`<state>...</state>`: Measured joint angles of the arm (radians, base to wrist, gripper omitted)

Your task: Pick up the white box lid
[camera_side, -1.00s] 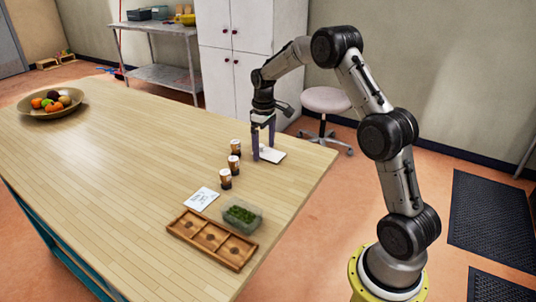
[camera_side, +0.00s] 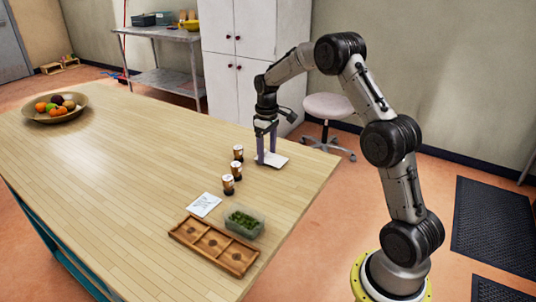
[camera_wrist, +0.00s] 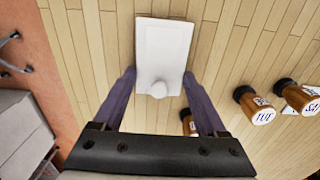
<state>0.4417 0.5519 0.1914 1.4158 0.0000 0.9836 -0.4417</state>
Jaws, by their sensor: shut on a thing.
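The white box lid (camera_side: 279,161) lies on the wooden table near its right edge, a flat rectangle. In the wrist view the lid (camera_wrist: 163,45) shows a small round knob at its near end. My gripper (camera_side: 267,158) points down over the lid, and its purple fingers are shut on it. In the wrist view my gripper (camera_wrist: 159,76) has one finger at each side of the lid's near end. The exact contact is hard to see. I cannot tell any clear gap between lid and table.
Three brown jars with white tops (camera_side: 236,169) stand just left of the lid. A white card (camera_side: 204,204), a clear tub of greens (camera_side: 243,220) and a wooden compartment tray (camera_side: 213,246) lie toward the front. A fruit bowl (camera_side: 83,111) is far left. The table's middle is clear.

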